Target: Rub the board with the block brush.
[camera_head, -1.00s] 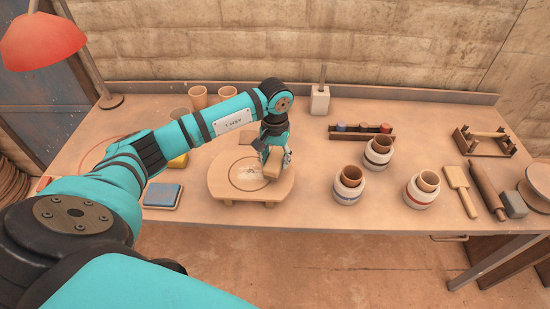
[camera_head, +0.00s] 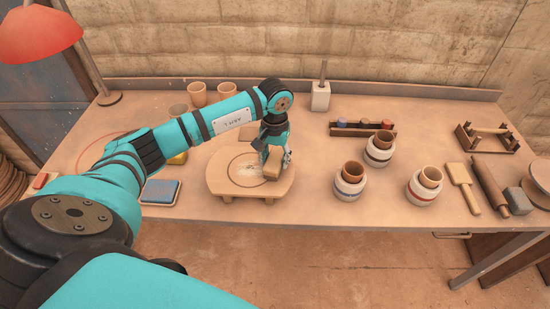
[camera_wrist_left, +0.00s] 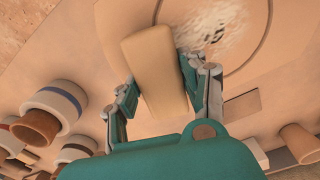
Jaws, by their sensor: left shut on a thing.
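The board (camera_head: 222,187) is a round-ended wooden slab on short feet in the middle of the table. A thin ring is drawn on it, with a pale smudge and a dark spot inside. My left gripper (camera_head: 273,160) is over the board's right part, pointing down. It is shut on the block brush (camera_head: 272,173), a tan wooden block. In the left wrist view the brush (camera_wrist_left: 153,70) sits between the fingers, beside the pale smudge (camera_wrist_left: 215,30). Whether its underside touches the board is hidden. My right gripper is not in view.
Several banded jars, one of them here (camera_head: 348,181), stand right of the board. A blue pad (camera_head: 160,192) lies to its left. A paddle (camera_head: 463,186) and a rolling pin (camera_head: 488,187) lie far right. A red lamp (camera_head: 40,38) hangs at upper left.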

